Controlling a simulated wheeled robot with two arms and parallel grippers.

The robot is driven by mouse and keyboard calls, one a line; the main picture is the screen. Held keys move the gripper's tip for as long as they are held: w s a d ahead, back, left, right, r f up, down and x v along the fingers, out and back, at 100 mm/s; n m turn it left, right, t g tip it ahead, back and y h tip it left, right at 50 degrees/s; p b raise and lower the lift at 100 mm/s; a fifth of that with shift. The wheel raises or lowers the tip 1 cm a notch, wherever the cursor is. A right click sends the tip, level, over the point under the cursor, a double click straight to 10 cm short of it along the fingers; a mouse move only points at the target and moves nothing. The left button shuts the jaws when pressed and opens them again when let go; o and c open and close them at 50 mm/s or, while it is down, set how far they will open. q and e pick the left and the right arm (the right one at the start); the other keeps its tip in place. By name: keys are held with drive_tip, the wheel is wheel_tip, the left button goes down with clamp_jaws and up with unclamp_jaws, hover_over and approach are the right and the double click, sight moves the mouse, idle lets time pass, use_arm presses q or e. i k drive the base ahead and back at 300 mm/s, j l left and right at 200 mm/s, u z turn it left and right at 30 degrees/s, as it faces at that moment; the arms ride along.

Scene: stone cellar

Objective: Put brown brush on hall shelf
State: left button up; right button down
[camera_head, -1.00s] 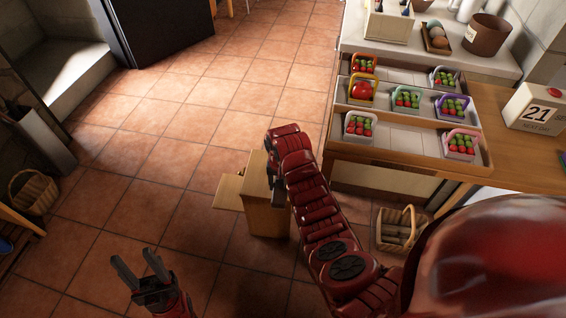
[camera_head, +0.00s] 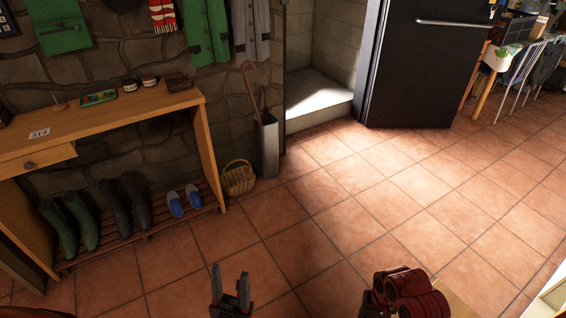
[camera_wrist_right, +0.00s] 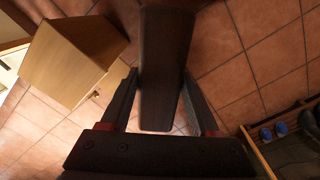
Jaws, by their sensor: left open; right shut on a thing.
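The hall shelf (camera_head: 150,112) is a wooden console against the stone wall at the left of the head view, with a drawer and a slatted lower rack. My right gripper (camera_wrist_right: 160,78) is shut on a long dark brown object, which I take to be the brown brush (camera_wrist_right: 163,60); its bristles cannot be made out. In the head view my right arm shows at the bottom, and the brush does not show. My left gripper (camera_head: 230,280) is open and empty over the floor, in front of the shelf and to its right.
The shelf top holds a green tray (camera_head: 98,98), small jars and a brown item (camera_head: 178,82). Boots (camera_head: 82,220) and blue slippers (camera_head: 184,201) stand on the rack. A basket (camera_head: 238,178) and umbrella stand (camera_head: 267,145) are beside it. A wooden box (camera_wrist_right: 75,50) is near my right gripper.

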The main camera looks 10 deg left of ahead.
sight(140, 105)
drive_tip(key=i+j+u, duration=0.4)
drive_tip(key=i+u, duration=0.35)
drive_tip(key=i, duration=0.2)
drive_tip(key=i+l+u, duration=0.15)
drive_tip(key=i+u, duration=0.15)
drive_tip(key=i+l+u, duration=0.3)
drive_tip(key=i+j, duration=0.05)
drive_tip(key=i, duration=0.05)
